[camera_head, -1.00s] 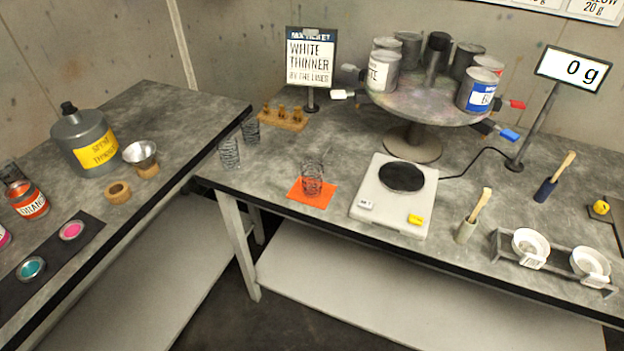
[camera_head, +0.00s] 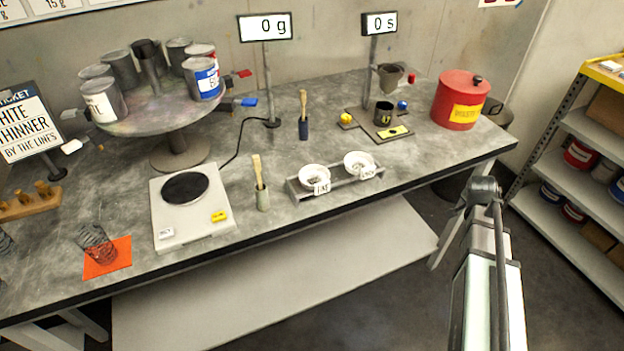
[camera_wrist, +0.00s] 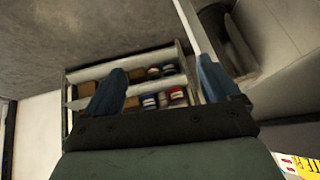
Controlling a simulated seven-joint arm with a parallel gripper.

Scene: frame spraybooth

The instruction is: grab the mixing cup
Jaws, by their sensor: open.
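The likely mixing cup is a see-through cup with dark ring lines (camera_head: 98,243). It stands on an orange mat (camera_head: 115,262) at the left front of the grey bench in the head view. My gripper (camera_wrist: 160,82) shows only in the wrist view, its two blue fingers apart with nothing between them. It faces a distant shelf of cans, far from the cup. My arm shows at the right of the head view, off the bench's front edge. The cup is not in the wrist view.
A scale (camera_head: 190,222) stands right of the mat. Beyond it are a brush holder (camera_head: 262,198) and a rack with two white bowls (camera_head: 335,184). A can-laden turntable (camera_head: 160,112) stands behind. A red canister (camera_head: 460,100) is at the right end. A shelf (camera_head: 580,170) stands farther right.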

